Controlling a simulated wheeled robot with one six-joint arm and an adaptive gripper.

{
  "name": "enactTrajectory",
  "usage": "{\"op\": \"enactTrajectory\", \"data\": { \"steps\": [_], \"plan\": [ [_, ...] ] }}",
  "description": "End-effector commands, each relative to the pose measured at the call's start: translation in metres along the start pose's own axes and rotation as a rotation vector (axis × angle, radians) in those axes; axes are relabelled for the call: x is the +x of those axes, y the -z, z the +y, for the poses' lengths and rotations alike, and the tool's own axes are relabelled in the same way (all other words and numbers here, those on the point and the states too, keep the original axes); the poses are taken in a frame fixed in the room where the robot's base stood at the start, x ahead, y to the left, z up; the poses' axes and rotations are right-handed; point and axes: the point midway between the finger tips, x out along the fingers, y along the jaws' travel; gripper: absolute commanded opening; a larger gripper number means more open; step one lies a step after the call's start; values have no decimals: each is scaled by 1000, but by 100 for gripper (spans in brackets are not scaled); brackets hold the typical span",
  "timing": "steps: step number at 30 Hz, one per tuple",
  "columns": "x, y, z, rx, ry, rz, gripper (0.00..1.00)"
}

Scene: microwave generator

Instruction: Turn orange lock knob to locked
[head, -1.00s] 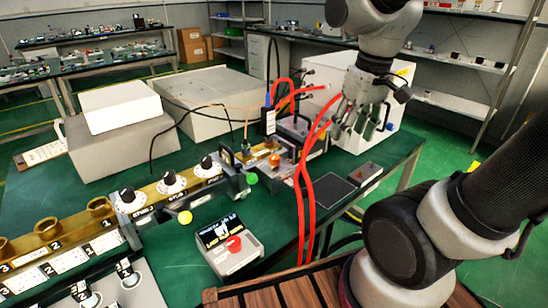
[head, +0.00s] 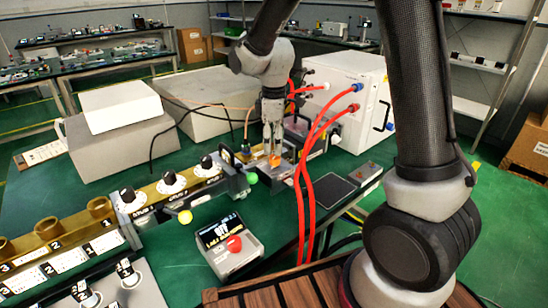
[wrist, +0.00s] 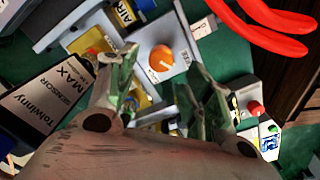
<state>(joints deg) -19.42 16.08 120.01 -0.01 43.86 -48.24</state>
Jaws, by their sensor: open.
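The orange lock knob (head: 274,160) sits on a metal plate at the right end of the brass rail assembly. In the wrist view the round orange knob (wrist: 161,58) shows on its light grey plate, ahead of the gap between my fingers. My gripper (head: 271,142) points down just above the knob in the head view. It also shows in the wrist view (wrist: 157,85), with its fingers spread to either side and nothing between them. I cannot tell whether a finger touches the knob. The knob's lock marking is too small to read.
Two red hoses (head: 305,190) hang close to the right of the knob and run to a white box (head: 345,85). A control box with a red button (head: 234,244) stands in front.

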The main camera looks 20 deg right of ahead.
Motion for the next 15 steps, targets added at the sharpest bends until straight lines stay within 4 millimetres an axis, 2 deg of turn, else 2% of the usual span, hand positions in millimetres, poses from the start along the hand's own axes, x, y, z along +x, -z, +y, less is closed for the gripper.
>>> {"op": "enactTrajectory", "data": {
  "steps": [3, 7, 15],
  "plan": [
    [23, -1, -1, 1, 3, -3, 51],
    [42, -1, -1, 2, 4, -3, 51],
    [55, 0, 0, 3, 0, 0, 51]
  ]
}}
